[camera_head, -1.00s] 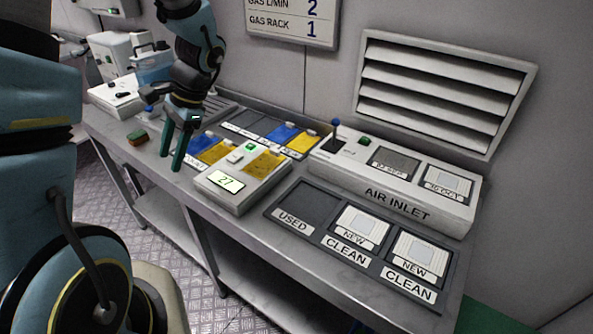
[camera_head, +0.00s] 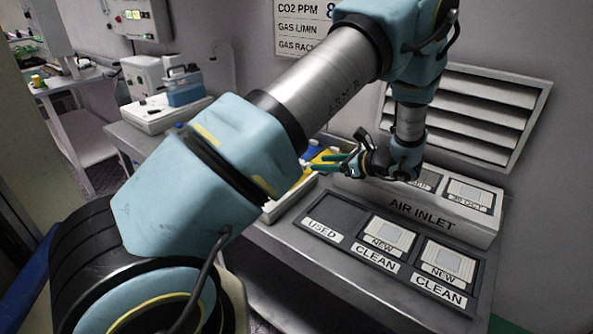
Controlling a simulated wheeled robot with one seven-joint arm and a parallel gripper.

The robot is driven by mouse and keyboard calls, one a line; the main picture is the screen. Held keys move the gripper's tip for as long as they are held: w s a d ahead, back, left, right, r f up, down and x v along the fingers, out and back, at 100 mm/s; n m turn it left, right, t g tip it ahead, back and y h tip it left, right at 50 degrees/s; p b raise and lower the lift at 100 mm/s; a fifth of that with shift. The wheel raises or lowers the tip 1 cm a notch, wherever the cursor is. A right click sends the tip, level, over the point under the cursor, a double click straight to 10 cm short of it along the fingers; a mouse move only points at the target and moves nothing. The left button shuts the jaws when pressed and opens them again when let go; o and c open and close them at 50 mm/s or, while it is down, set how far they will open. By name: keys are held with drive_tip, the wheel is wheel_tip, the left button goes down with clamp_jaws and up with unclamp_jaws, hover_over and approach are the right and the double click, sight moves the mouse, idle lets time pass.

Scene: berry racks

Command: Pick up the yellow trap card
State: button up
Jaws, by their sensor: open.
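Patches of yellow card (camera_head: 300,181) show in the gap between my arm and my gripper, beside blue ones. My arm hides most of these cards and the device with the number display, so I cannot tell how many there are or their full outlines. My gripper (camera_head: 324,163) has dark green fingers and points left, above the cards at the back of the bench. It is open and nothing shows between its fingers.
The air inlet box (camera_head: 440,213) stands right of my gripper, below a louvred vent (camera_head: 480,110). In front is a tray (camera_head: 352,249) with an empty USED slot and two NEW/CLEAN pads. A blue-topped white machine (camera_head: 160,112) stands at the left.

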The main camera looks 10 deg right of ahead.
sight(309, 170)
drive_tip(key=p+x, duration=0.2)
drive_tip(key=x, duration=0.2)
drive_tip(key=shift+a+f+p, duration=0.1)
drive_tip(key=shift+a+p, duration=0.2)
drive_tip(key=shift+a, duration=0.05)
drive_tip(key=shift+w+a+f, duration=0.35)
drive_tip(key=shift+w+f, duration=0.05)
drive_tip(key=shift+w, duration=0.1)
drive_tip(key=shift+c, duration=0.4)
clamp_jaws()
